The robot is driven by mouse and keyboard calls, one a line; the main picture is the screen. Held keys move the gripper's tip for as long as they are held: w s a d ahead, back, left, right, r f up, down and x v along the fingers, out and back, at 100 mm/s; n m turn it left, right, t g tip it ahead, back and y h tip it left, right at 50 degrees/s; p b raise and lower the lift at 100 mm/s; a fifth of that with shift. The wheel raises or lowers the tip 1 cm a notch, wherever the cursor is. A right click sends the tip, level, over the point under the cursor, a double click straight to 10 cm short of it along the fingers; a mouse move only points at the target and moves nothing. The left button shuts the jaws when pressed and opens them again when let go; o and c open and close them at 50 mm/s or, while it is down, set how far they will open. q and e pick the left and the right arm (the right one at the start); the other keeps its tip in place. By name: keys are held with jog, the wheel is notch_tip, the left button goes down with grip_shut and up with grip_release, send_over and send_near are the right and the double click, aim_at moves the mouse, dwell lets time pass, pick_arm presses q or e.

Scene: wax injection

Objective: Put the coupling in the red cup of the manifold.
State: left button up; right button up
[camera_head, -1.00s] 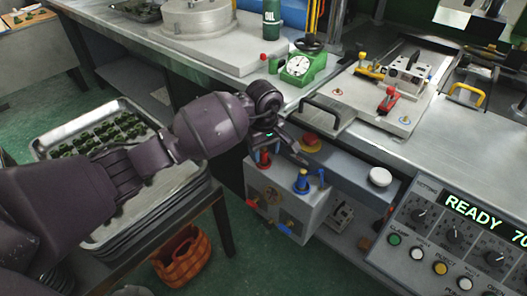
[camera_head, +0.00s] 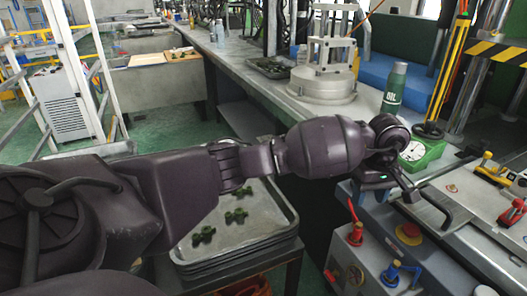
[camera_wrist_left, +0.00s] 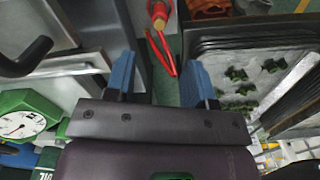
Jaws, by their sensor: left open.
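The manifold (camera_head: 372,262) is a grey box at the lower right of the head view, below the bench edge. My left gripper (camera_head: 381,203) is open and empty above and beside the manifold. Its blue fingers (camera_wrist_left: 158,78) are apart with nothing between them. I cannot make out a separate coupling. My right gripper is not in view.
A metal tray (camera_head: 285,215) with dark green parts stands below my left arm. The bench carries a green dial gauge (camera_head: 424,152), an oil bottle (camera_head: 394,88) and a round metal pot (camera_head: 322,85). A red button (camera_head: 409,233) and black handle (camera_head: 437,207) are close right of the gripper.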

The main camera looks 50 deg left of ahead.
pick_arm(q)
jog(key=s+d+f+n+g+h, duration=0.2)
jog(key=s+d+f+n+h, duration=0.1)
jog(key=s+d+f+h, duration=0.6)
jog(key=s+d+r+n+t+h, duration=0.4)
jog(key=s+d+n+h, duration=0.2)
jog(key=s+n+h, duration=0.5)
jog(key=s+a+f+n+t+y, duration=0.1)
jog(key=a+f+n+t+y, duration=0.3)
jog(key=n, duration=0.7)
jog(key=s+a+f+n+t+y, duration=0.1)
jog(key=a+n+t+y, duration=0.45)
jog(key=n, duration=0.45)
jog(key=s+a+f+n+t+y, duration=0.1)
jog(key=a+f+n+t+y, duration=0.4)
jog(key=n, duration=0.6)
jog(key=s+a+f+n+g+y, duration=0.2)
jog(key=s+a+f+n+g, duration=0.1)
jog(key=s+n, duration=0.4)
jog(key=s+a+f+n+g+y, duration=0.3)
jog(key=s+a+f+n, duration=0.1)
jog(key=s+n, duration=0.3)
jog(key=shift+s+a+f, duration=0.25)
jog(key=shift+s+f, duration=0.3)
jog(key=shift+f, duration=0.15)
